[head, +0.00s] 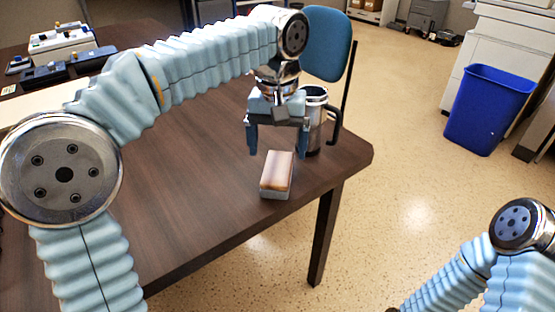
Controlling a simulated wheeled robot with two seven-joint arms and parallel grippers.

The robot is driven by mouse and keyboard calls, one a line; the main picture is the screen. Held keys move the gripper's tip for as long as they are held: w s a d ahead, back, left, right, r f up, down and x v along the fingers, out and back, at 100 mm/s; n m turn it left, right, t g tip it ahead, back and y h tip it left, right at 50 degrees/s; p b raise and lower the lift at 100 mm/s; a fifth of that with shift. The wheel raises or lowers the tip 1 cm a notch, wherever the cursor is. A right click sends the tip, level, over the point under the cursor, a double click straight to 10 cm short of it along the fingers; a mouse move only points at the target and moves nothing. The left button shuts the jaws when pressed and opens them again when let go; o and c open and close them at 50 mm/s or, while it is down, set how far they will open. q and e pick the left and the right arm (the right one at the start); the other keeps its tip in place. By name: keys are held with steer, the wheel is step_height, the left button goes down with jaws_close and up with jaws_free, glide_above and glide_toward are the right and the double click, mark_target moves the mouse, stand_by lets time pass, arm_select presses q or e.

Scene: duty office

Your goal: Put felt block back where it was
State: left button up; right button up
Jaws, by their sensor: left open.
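The felt block (277,172), with a tan top and a grey lower layer, lies on the dark wooden table (190,190) near its right edge. My left gripper (277,150) is above the block, pointing down, with its two fingers apart. The block looks free of the fingers. My right arm shows at the lower right, but its gripper is outside the picture.
A steel mug (314,118) with a dark handle stands right behind my left gripper, close to it. Dark trays and a white device (62,42) are at the far left. A blue chair (327,42) and a blue bin (486,108) stand beyond the table. The table's middle is clear.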

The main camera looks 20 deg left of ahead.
mark_target(278, 168)
arm_select(q)
step_height(278, 168, up, 6)
steer(key=shift+f+p, duration=0.15)
steer(key=shift+p, duration=0.3)
